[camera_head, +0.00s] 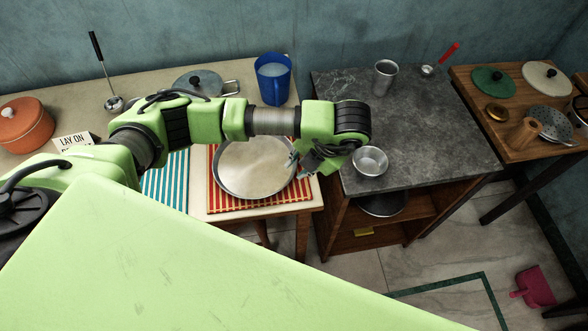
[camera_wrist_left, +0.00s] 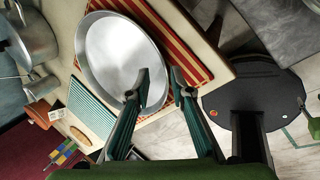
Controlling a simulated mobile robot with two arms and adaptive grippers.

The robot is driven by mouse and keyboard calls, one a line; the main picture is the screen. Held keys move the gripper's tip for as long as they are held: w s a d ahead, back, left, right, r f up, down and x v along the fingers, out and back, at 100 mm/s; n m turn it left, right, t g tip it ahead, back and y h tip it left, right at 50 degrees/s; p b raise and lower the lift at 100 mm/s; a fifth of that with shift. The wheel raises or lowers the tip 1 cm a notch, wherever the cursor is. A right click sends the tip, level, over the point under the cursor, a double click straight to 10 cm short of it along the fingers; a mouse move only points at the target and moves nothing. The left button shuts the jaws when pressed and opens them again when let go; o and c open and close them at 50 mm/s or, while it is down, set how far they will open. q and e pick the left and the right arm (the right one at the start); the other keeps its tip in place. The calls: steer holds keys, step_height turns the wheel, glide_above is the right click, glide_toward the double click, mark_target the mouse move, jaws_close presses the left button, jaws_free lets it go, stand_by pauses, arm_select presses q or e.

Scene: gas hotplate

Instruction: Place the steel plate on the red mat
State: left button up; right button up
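The steel plate (camera_head: 252,168), round and shallow, lies over the red mat (camera_head: 212,203), which has red and cream stripes. The plate looks flat on the mat, though a small gap beneath cannot be ruled out. My left gripper (camera_head: 301,160) is at the plate's right rim. In the left wrist view the plate (camera_wrist_left: 112,58) and the mat (camera_wrist_left: 172,42) show beyond my left gripper (camera_wrist_left: 160,80). Its fingers are apart, one over the plate's inside and one outside the rim, with no visible grip on it.
A small metal bowl (camera_head: 370,161) and a steel cup (camera_head: 385,77) stand on the dark counter (camera_head: 430,130) at right.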

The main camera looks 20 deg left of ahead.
arm_select(q)
steer(key=v, duration=0.8)
steer(key=shift+d+r+p, duration=0.2)
steer(key=shift+p, duration=0.15)
